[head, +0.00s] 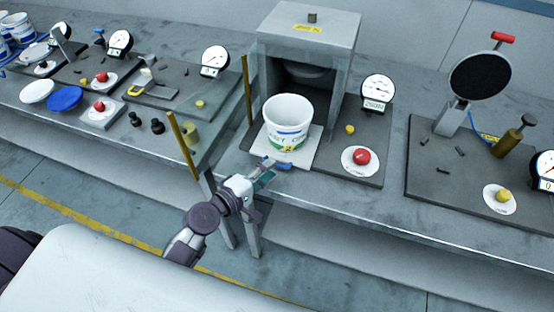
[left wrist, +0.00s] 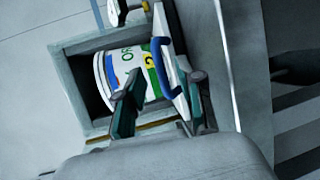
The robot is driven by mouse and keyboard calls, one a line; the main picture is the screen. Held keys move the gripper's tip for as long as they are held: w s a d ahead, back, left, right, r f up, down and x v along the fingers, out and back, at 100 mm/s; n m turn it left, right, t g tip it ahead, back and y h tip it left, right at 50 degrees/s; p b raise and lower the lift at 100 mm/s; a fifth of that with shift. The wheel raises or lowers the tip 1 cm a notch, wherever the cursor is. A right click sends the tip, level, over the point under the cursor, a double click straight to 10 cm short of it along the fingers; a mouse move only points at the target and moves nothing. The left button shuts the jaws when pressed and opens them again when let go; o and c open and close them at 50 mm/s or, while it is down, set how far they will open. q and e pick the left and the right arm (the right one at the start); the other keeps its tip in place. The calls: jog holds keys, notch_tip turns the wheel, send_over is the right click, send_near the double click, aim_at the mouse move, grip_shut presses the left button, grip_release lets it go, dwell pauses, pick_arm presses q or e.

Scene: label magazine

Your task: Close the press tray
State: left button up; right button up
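The press (head: 312,35) is a grey box with an open front, on the bench. Its white tray (head: 300,156) sticks out of the opening and carries a white bucket (head: 288,112) with a green and blue print. A blue handle (head: 268,163) is on the tray's front edge. My left gripper (head: 264,181) is just in front of the handle. In the left wrist view, the gripper's (left wrist: 160,104) two fingers are apart, with the blue handle (left wrist: 160,68) between or just beyond them; contact is unclear. My right gripper is not in view.
A red button (head: 361,157) and a gauge (head: 377,91) are right of the tray. A clear panel with a yellow-edged post (head: 184,146) stands left of the tray. Other stations line the bench on both sides. The floor in front is open.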

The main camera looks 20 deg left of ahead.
pick_arm(q)
jog(key=shift+x, duration=1.85)
grip_shut()
